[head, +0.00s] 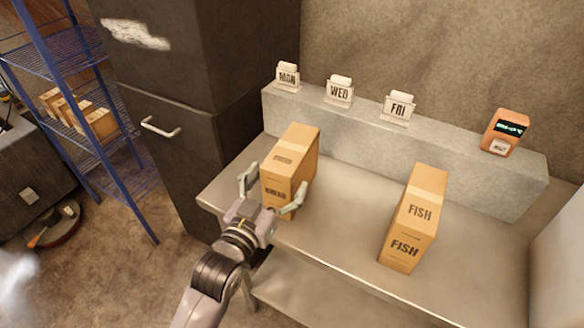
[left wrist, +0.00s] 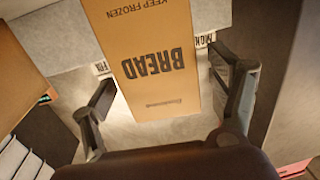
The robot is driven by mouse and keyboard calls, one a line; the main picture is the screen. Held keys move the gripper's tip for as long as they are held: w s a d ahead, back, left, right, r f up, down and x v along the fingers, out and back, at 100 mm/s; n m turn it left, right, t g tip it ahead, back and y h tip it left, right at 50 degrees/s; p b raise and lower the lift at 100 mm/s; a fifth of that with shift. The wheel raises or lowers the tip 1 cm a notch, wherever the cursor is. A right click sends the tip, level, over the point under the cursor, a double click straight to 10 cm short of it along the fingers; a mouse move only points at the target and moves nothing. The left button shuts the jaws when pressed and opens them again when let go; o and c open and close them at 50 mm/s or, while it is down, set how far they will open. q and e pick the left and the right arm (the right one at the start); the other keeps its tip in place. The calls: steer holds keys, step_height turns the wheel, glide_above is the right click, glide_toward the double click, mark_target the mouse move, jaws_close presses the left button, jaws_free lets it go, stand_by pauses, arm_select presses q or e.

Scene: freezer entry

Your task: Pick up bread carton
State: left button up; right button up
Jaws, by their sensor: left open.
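The bread carton (head: 291,168) is a tall tan box standing upright on the left part of the metal table. Its face with the printed word BREAD fills the middle of the left wrist view (left wrist: 150,62). My left gripper (head: 272,190) is open at the near side of the carton. One finger is to the left of the carton and the other to the right. In the left wrist view the fingers (left wrist: 165,95) stand apart on both sides, with gaps to the carton. My right gripper is not in view.
A fish carton (head: 415,217) stands to the right on the table (head: 335,235). Behind is a raised ledge (head: 350,140) with MON (head: 287,77), WED (head: 339,91) and FRI (head: 397,108) signs and an orange device (head: 504,131). A dark cabinet (head: 200,80) and blue rack (head: 85,110) stand left.

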arm_select(q)
steer(key=shift+p+x, duration=0.65)
steer(key=shift+x, duration=2.05)
steer(key=shift+c, duration=0.4)
steer(key=shift+s, duration=0.1)
steer(key=c, duration=1.7)
steer(key=shift+r, duration=0.2)
steer(key=shift+c, duration=0.2)
